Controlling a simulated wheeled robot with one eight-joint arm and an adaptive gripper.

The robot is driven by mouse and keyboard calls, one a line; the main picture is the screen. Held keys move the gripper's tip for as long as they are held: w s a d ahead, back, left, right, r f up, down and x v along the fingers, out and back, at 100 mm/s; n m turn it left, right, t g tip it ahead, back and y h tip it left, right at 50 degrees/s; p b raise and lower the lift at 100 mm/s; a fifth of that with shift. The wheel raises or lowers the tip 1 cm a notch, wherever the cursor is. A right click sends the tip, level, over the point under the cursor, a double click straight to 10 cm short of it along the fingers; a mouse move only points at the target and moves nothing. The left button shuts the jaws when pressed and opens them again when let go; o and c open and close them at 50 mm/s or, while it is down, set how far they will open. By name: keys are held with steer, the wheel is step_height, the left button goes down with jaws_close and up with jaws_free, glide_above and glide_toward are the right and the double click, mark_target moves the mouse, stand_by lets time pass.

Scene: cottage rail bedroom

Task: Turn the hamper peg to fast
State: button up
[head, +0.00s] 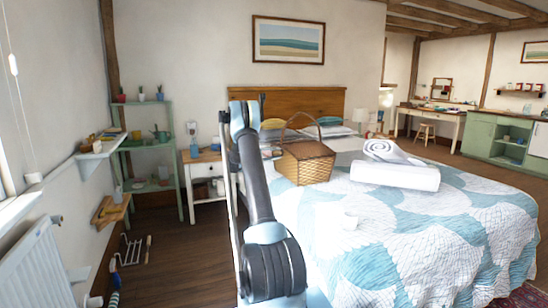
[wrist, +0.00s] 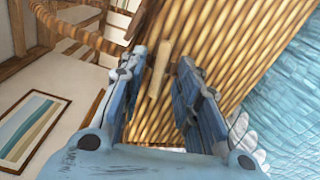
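The wicker hamper (head: 306,163) stands on the bed with its arched handle raised. In the wrist view its ribbed wicker side (wrist: 235,60) fills the upper right, tilted in the picture. A pale wooden peg (wrist: 158,72) shows against the wicker, between the two blue fingers of my gripper (wrist: 162,57). The fingers are apart, with a gap on the peg's right side; the left finger is close to it, and I cannot tell if they touch. In the head view my arm hides the gripper, and the peg cannot be made out.
The bed (head: 400,225) has a patchwork quilt. Rolled and folded white towels (head: 395,175) lie right of the hamper. Pillows (head: 335,130) and the wooden headboard (head: 300,100) are behind it. A nightstand (head: 205,158) and green shelf (head: 150,175) stand to the left.

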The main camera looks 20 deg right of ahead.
jaws_close()
steer(key=shift+n, duration=8.2)
